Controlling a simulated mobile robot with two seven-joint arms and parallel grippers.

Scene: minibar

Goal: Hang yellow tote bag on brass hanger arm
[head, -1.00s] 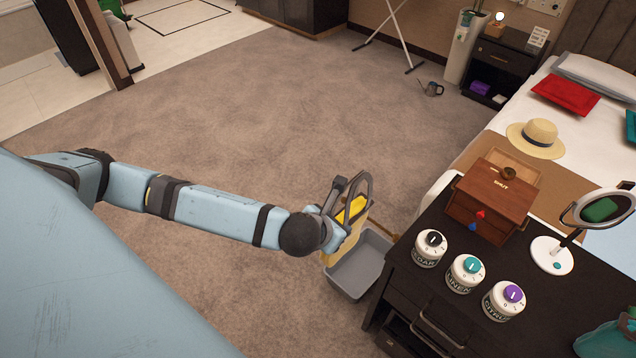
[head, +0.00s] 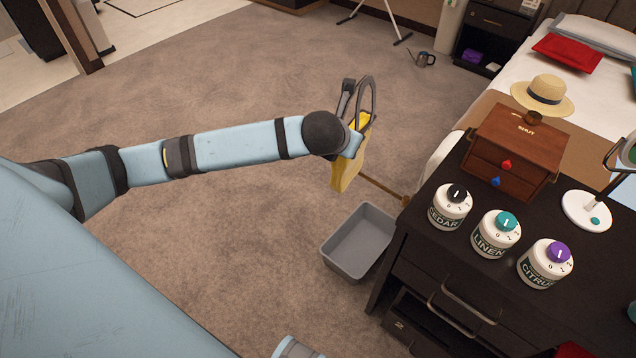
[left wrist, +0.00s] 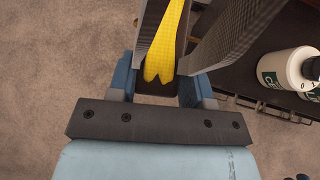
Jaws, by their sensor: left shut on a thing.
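The yellow tote bag (head: 346,172) hangs below and beside my left gripper (head: 358,84) in the head view, above the carpet. In the left wrist view, a yellow fold of the bag (left wrist: 168,45) lies between the two dark ribbed fingers of my left gripper (left wrist: 185,40), which is shut on it. My wrist hides part of the bag in the head view. The thin brass hanger arm (head: 385,187) sticks out leftward from near the black cabinet; its left end meets the bag's outline, and I cannot tell whether they touch. My right gripper is not in view.
A grey bin (head: 331,258) stands on the floor below the bag. The black cabinet (head: 412,243) at right holds several jars, including the cedar one (head: 450,210), and a wooden box (head: 515,150). Carpet at left is clear.

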